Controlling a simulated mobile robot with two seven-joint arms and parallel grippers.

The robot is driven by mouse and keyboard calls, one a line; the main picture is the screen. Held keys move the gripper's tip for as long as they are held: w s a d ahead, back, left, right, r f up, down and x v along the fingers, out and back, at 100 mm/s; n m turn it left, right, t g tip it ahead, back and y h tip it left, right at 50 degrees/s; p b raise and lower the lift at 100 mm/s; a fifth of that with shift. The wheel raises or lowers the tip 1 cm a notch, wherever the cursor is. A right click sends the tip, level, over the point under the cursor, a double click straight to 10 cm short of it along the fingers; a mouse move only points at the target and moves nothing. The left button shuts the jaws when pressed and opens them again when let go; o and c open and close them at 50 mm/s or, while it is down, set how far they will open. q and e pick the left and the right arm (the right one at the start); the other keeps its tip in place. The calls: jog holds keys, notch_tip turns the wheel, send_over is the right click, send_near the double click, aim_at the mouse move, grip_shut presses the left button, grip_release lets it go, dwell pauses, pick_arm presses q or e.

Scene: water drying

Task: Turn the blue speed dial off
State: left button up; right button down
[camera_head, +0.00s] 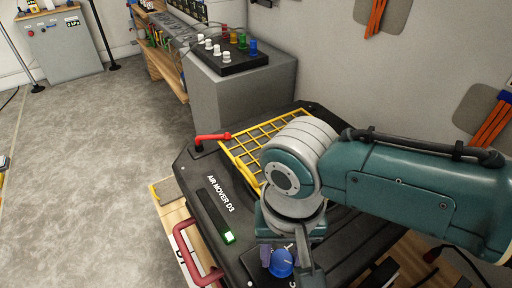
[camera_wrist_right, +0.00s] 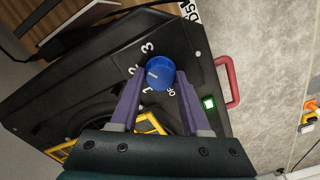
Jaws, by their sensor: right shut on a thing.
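The blue speed dial (camera_head: 282,263) sits on the top panel of the black air mover (camera_head: 212,205), near its front edge. In the right wrist view the dial (camera_wrist_right: 160,73) shows a white pointer line and white numbers around it; some numbers are hidden. My right gripper (camera_head: 283,258) is at the dial, its two purple fingers (camera_wrist_right: 160,80) on either side of it, shut on it. A green lit switch (camera_head: 229,237) is on the panel near the dial. My left gripper is in neither view.
A red handle (camera_head: 185,250) sticks out at the air mover's front, and a red lever (camera_head: 212,136) is at its back corner. A yellow grille (camera_head: 250,143) covers the top. A grey cabinet (camera_head: 240,95) with a black box of coloured knobs (camera_head: 228,60) stands behind.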

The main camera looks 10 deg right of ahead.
jog(key=n, duration=0.3)
jog(key=shift+n+p, duration=0.4)
jog(key=n, duration=0.4)
jog(key=shift+a+n+p, duration=0.1)
jog(key=shift+n+p, duration=0.2)
jog(key=n, duration=1.8)
jog(key=shift+n, duration=0.3)
jog(key=shift+n+b, duration=0.35)
jog(key=shift+n, duration=0.85)
